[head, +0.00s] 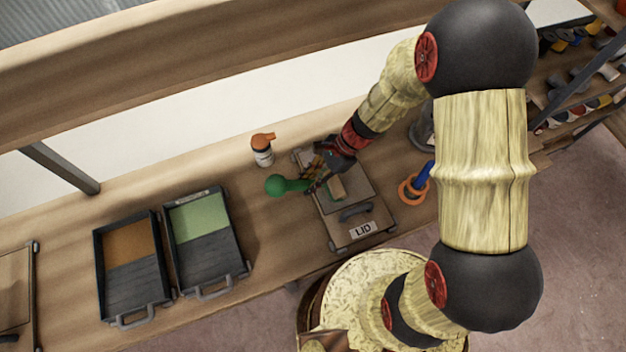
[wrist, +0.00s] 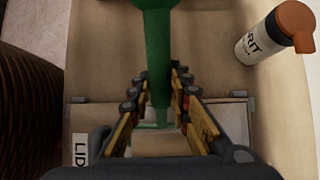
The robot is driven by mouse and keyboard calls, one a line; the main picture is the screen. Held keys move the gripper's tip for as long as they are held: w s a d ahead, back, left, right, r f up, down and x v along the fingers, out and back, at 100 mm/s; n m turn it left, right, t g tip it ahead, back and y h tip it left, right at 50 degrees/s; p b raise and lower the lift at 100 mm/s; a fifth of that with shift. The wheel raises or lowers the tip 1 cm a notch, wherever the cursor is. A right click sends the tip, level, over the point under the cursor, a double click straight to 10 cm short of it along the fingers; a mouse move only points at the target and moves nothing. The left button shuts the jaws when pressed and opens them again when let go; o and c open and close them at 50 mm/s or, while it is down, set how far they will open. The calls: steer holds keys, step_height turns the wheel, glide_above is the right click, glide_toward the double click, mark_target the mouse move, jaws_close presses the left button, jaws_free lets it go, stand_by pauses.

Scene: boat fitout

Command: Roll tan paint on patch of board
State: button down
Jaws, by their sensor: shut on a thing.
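My gripper (head: 320,178) is shut on a green tool (head: 277,186) above the lidded box, right of the trays. In the wrist view the green tool (wrist: 157,50) runs up between the fingers (wrist: 160,88). Its far end is cut off there, and I cannot tell whether it carries a roller. A black tray (head: 132,283) at the left holds brown-tan paint (head: 128,241). A second black tray (head: 210,262) beside it holds light green paint (head: 198,218). A pale panel at the far left edge (head: 14,288) is cut off; I cannot tell whether it is the board.
The box lid (head: 367,241) is labelled LID and has a dark handle; a small block (head: 336,187) shows on it. A white bottle with an orange cap (head: 263,155) stands behind. An orange ring with a blue part (head: 409,191) is at right. Bench between tray and box is clear.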

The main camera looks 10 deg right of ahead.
mark_target(288, 181)
steer(key=shift+s+a+f, duration=0.1)
steer(key=shift+s+a, duration=0.15)
steer(key=shift+a, duration=0.5)
steer(key=shift+s+a+r, duration=0.1)
steer(key=shift+s+a, duration=0.1)
steer(key=shift+a, duration=0.6)
steer(key=shift+s+a+f, duration=0.1)
steer(key=shift+s+a, duration=0.15)
steer(key=shift+a, duration=0.5)
step_height(288, 181, up, 8)
steer(key=p, duration=0.6)
steer(key=shift+p, duration=0.3)
